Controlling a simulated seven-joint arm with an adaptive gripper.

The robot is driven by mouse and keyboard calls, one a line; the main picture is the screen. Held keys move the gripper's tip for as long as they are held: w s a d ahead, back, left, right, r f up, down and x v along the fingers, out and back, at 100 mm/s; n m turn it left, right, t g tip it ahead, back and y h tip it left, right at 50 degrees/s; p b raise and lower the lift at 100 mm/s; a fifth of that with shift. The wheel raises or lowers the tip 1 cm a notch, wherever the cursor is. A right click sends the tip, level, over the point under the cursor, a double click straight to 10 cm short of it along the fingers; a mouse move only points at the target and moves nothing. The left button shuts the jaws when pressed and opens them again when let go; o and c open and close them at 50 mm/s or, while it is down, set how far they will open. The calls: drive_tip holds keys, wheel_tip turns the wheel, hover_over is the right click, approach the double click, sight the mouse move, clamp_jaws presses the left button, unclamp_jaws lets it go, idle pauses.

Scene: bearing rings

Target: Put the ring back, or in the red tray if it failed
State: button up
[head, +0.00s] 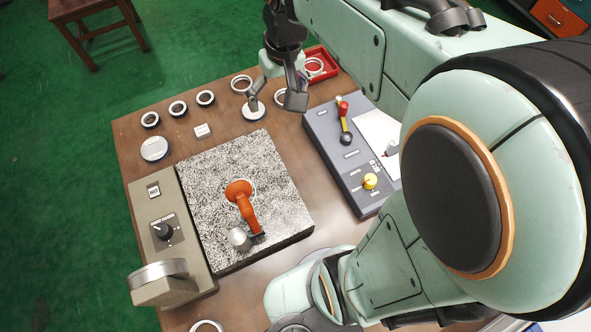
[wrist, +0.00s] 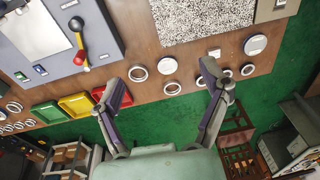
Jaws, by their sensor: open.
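My gripper (head: 274,104) is open and empty above the far part of the wooden table; it also shows in the wrist view (wrist: 166,85). In the head view, a ring (head: 241,83) lies left of the gripper. I cannot tell which ring the task means.
A speckled plate (head: 285,200) carries an orange fixture (head: 247,210). A grey panel (head: 330,150) with a red-and-yellow lever stands right of it, a beige control box (head: 165,205) left. Yellow (wrist: 75,104) and green (wrist: 45,112) trays sit beside the red one.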

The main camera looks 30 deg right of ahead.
drive_tip(key=s+a+f, duration=0.1)
drive_tip(key=s+a, duration=0.1)
drive_tip(key=s, duration=0.6)
drive_tip(key=s+a+f+n+g, duration=0.1)
drive_tip(key=s+a, duration=0.1)
drive_tip(key=s, duration=0.6)
drive_tip(key=shift+s+a+g, duration=0.2)
drive_tip(key=shift+a+g, duration=0.1)
